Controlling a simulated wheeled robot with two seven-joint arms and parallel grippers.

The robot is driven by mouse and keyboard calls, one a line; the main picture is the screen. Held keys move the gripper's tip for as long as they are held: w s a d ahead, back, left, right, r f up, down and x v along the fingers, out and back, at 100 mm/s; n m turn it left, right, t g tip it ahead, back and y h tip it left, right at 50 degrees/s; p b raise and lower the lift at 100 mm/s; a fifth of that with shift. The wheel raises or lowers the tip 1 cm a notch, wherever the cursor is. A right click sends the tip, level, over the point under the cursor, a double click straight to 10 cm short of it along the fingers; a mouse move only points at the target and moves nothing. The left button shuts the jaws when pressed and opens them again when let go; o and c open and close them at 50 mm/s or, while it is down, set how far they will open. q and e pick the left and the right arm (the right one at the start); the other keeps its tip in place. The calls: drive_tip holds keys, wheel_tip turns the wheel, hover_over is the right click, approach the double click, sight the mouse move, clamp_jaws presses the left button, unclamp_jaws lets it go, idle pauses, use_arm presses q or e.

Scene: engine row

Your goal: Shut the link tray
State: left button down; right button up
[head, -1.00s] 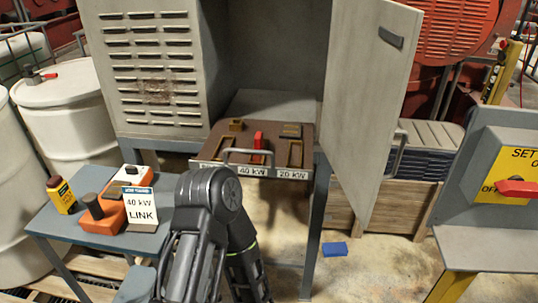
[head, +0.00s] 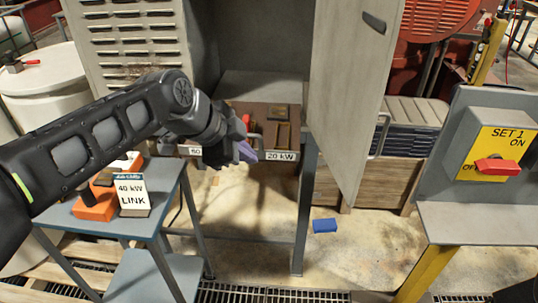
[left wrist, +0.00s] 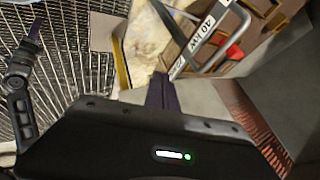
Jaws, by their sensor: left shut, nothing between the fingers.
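The link tray (head: 283,140) is a brown drawer with labels on its front edge, including "20 kW". It sticks out of the open grey cabinet. My left gripper (head: 247,153) is shut and empty, in front of the tray's front edge. It hides the tray's middle and most of its handle; I cannot tell whether it touches. In the left wrist view the fingertips (left wrist: 162,92) are near the end of the tray's handle (left wrist: 180,38). A red link (left wrist: 235,52) stands in the tray. My right gripper (left wrist: 36,32) seems to show at the left there, too small to read.
The cabinet door (head: 357,90) hangs open to the right of the tray. A blue side table (head: 160,205) holds an orange box and a "40 kW LINK" card (head: 132,195). A switch box with a red handle (head: 497,167) stands at right. A blue block (head: 324,226) lies on the floor.

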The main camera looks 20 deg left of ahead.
use_arm(q)
drive_tip(key=shift+w+f, duration=0.1)
idle(0.3)
drive_tip(key=p, duration=0.2)
approach(277, 162)
wheel_tip(277, 162, down, 4)
drive_tip(key=s+d, duration=0.1)
drive_tip(key=d, duration=0.1)
drive_tip(key=w+p, duration=0.2)
drive_tip(key=w, duration=0.1)
drive_tip(key=shift+a, duration=0.3)
drive_tip(key=shift+w+a+f, duration=0.1)
drive_tip(key=shift+w+a, duration=0.05)
drive_tip(key=shift+w, duration=0.2)
drive_tip(key=shift+w, duration=0.15)
